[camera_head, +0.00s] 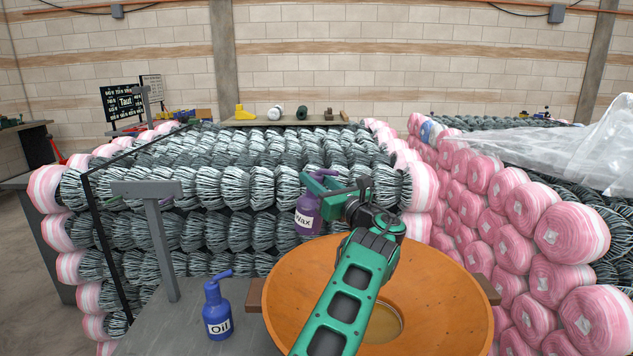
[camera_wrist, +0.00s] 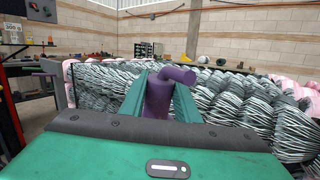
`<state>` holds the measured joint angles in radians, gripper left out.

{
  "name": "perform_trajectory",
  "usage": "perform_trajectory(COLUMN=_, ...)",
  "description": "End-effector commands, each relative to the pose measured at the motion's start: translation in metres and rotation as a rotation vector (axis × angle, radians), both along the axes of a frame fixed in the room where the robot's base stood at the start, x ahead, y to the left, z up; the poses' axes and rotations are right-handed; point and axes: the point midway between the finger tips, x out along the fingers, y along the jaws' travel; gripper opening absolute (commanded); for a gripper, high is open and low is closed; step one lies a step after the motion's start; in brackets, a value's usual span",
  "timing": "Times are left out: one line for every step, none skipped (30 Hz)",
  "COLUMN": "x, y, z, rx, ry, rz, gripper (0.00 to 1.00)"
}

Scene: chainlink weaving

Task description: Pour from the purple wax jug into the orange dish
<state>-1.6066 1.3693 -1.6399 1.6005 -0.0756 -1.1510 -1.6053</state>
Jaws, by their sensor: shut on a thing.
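The purple wax jug (camera_head: 308,217), labelled "Wax", is held upright in my gripper (camera_head: 318,186), above the back left rim of the orange dish. My gripper is shut on the jug's upper part; in the wrist view the jug (camera_wrist: 158,98) stands between the two green fingers, its spout pointing right. The orange dish (camera_head: 440,290) is a wide, shallow bowl at the bottom centre of the head view. Its middle shows a pale yellowish round area (camera_head: 385,322). My green arm crosses over the dish and hides part of it.
A blue oil jug (camera_head: 217,312) stands on the grey table (camera_head: 170,335) left of the dish. A grey T-shaped post (camera_head: 158,235) rises behind it. Stacked wire rolls (camera_head: 215,225) close off the back, and pink-wrapped rolls (camera_head: 570,235) the right.

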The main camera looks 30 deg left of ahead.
Motion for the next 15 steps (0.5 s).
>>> perform_trajectory(x=0.0, y=0.0, z=0.001, rx=0.001, ry=-0.002, rz=0.001, gripper=0.0)
perform_trajectory(x=0.0, y=0.0, z=0.001, rx=0.002, ry=-0.001, rz=0.001, gripper=0.0)
perform_trajectory(x=0.0, y=0.0, z=0.001, rx=0.004, ry=-0.001, rz=0.001, gripper=0.0)
perform_trajectory(x=0.0, y=0.0, z=0.0, rx=0.006, ry=-0.001, rz=0.001, gripper=0.0)
perform_trajectory(x=0.0, y=0.0, z=0.0, rx=0.01, ry=0.0, rz=0.001, gripper=0.0)
perform_trajectory(x=0.001, y=0.0, z=-0.002, rx=0.014, ry=0.0, rz=0.001, gripper=0.0)
perform_trajectory(x=0.001, y=0.0, z=-0.003, rx=0.02, ry=0.001, rz=0.001, gripper=0.0)
perform_trajectory(x=0.001, y=0.0, z=-0.004, rx=0.026, ry=0.0, rz=0.001, gripper=0.0)
perform_trajectory(x=0.002, y=0.0, z=-0.005, rx=0.037, ry=0.001, rz=0.001, gripper=0.0)
perform_trajectory(x=0.002, y=0.0, z=-0.006, rx=0.044, ry=0.001, rz=0.001, gripper=0.0)
perform_trajectory(x=0.002, y=0.0, z=-0.008, rx=0.052, ry=0.002, rz=0.002, gripper=0.0)
perform_trajectory(x=0.001, y=0.0, z=-0.009, rx=0.065, ry=0.001, rz=0.002, gripper=0.0)
perform_trajectory(x=0.001, y=0.001, z=-0.011, rx=0.074, ry=0.001, rz=0.002, gripper=0.0)
perform_trajectory(x=0.0, y=0.001, z=-0.012, rx=0.084, ry=0.001, rz=0.002, gripper=0.0)
perform_trajectory(x=0.0, y=0.001, z=-0.014, rx=0.095, ry=0.0, rz=0.0, gripper=0.0)
